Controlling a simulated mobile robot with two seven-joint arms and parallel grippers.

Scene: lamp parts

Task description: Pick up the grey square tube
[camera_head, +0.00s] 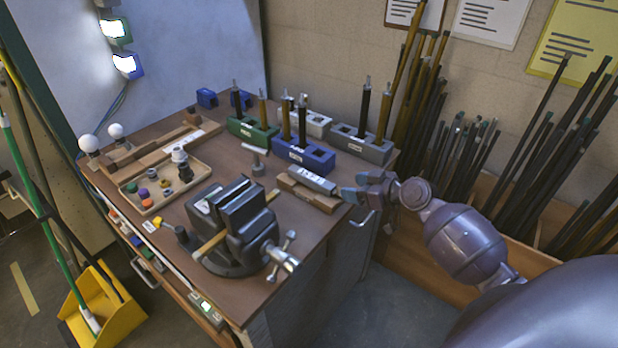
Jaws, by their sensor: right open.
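The grey square tube (311,179) lies on a wooden block (309,194) near the right edge of the workbench. It has a white label on its upper face. My right gripper (352,191) is open at the right end of the tube, with its fingers pointing left toward it. I cannot tell whether the fingers touch the tube or reach around its end. My left gripper is not in view.
A dark vise (240,225) stands left of the tube, its handle near the bench front. Green (252,132), blue (303,156) and grey (360,146) holders with upright rods stand behind. A parts tray (165,190) is at left. Rod bundles stand at the right.

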